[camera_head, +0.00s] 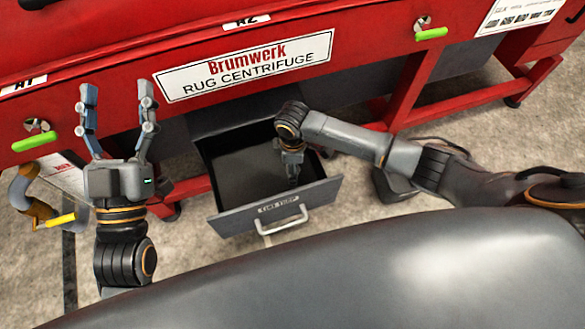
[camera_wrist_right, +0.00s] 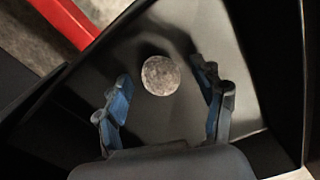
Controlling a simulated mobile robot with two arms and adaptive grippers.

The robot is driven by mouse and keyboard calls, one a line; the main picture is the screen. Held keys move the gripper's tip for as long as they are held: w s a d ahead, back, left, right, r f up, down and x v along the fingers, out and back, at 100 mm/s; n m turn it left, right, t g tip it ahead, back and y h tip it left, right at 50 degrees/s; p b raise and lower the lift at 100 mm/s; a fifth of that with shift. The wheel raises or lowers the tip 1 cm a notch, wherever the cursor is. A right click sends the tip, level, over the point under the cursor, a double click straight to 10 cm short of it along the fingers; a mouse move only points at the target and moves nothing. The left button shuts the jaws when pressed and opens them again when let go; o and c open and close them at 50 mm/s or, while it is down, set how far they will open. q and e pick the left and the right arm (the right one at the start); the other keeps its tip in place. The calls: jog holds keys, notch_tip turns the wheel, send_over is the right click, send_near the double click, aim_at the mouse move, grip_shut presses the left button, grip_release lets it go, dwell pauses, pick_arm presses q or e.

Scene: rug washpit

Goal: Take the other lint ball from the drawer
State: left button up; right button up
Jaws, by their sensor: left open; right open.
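The drawer (camera_head: 232,222) is pulled open below the red machine; its front has a label and a pale handle (camera_head: 281,222). A round grey lint ball (camera_wrist_right: 160,75) lies on the drawer floor (camera_wrist_right: 170,25) in the right wrist view. My right gripper (camera_wrist_right: 165,98) is open, with its fingers on either side of the ball's near side and the ball slightly beyond. In the head view my right gripper (camera_head: 292,172) points down into the drawer and the ball is not visible there. My left gripper (camera_head: 117,100) is open and empty, raised left of the drawer.
The red rug centrifuge (camera_head: 360,55) stands behind the drawer, with green-handled latches (camera_head: 35,142) on its front. A jug-like thing with a yellow handle (camera_head: 54,221) is at far left. The drawer walls surround my right gripper.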

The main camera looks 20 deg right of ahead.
jog(key=c, duration=0.8)
jog(key=shift+c, duration=0.2)
